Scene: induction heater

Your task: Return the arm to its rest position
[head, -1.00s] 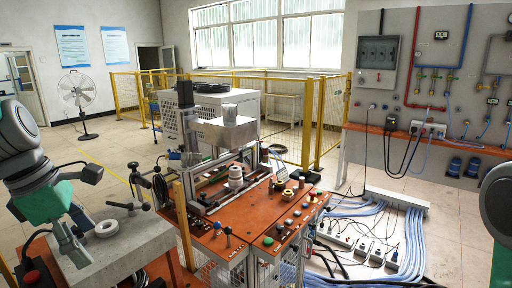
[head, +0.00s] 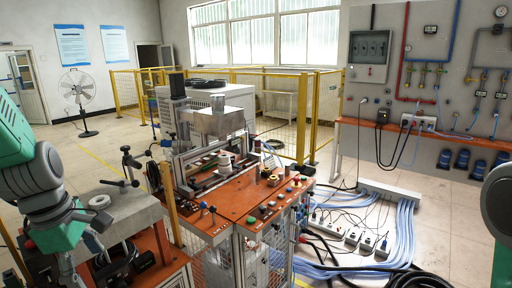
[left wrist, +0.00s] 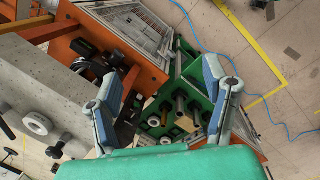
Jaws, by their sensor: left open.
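My left arm comes in at the left of the head view, with its gripper (head: 85,258) low beside the near left edge of the grey block (head: 140,218). In the left wrist view the two blue-grey fingers of this gripper (left wrist: 162,68) stand wide apart with nothing between them. Below them is a green bin (left wrist: 192,82) holding several rods or tubes. A white ring (head: 100,202) lies on the grey block, apart from the gripper; it also shows in the left wrist view (left wrist: 38,124). Part of my right arm shows at the right edge, but its gripper is out of view.
The orange heater bench (head: 235,205) with buttons and a white coil part (head: 224,158) stands in the middle. An upright wooden post (head: 172,215) stands between block and bench. Cables (head: 395,235) cover the floor at right. Yellow fencing (head: 300,110) is behind.

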